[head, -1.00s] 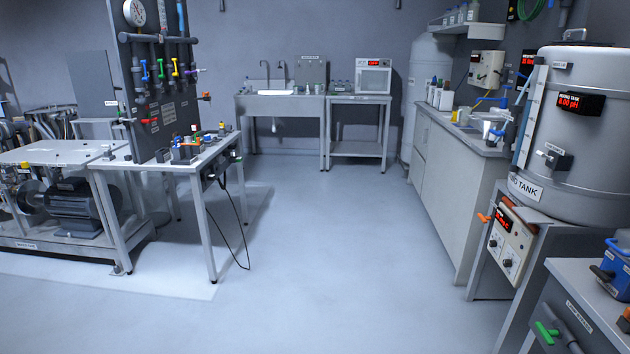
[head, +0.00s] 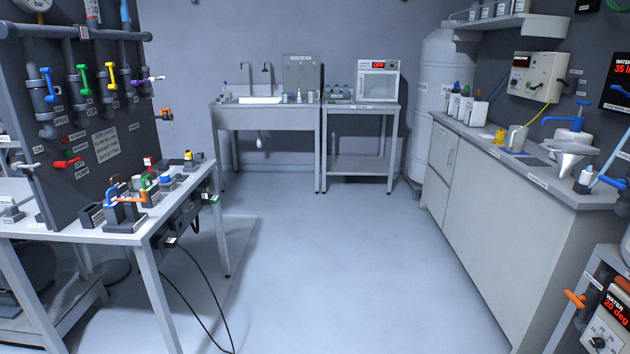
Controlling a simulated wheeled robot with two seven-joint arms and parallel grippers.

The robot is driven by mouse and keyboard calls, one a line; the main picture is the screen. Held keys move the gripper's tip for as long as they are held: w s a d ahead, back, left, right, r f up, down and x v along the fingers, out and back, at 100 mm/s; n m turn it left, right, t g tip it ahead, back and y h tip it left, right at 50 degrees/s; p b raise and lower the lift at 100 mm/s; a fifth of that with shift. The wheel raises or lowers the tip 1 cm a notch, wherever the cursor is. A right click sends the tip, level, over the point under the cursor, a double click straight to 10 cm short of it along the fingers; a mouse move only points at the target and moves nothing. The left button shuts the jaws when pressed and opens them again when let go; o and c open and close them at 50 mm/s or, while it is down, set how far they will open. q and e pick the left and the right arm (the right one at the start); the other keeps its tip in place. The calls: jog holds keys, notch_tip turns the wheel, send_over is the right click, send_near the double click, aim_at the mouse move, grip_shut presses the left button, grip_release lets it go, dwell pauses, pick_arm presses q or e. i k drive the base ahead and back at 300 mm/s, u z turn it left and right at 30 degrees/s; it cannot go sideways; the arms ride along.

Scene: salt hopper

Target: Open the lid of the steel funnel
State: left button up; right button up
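A steel funnel (head: 570,160) stands on the right-hand counter, near its front edge at the right of the head view. It is small and grey, with a wide upper part narrowing downward. I cannot tell at this size whether its lid is open or shut. Neither of my grippers shows in the head view.
A sink bench (head: 262,112) is at the back. The middle floor (head: 340,260) is clear.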

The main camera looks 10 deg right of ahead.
aim_at(567, 147)
jog(key=z, duration=0.4)
jog(key=i, duration=2)
jog(key=z, duration=0.6)
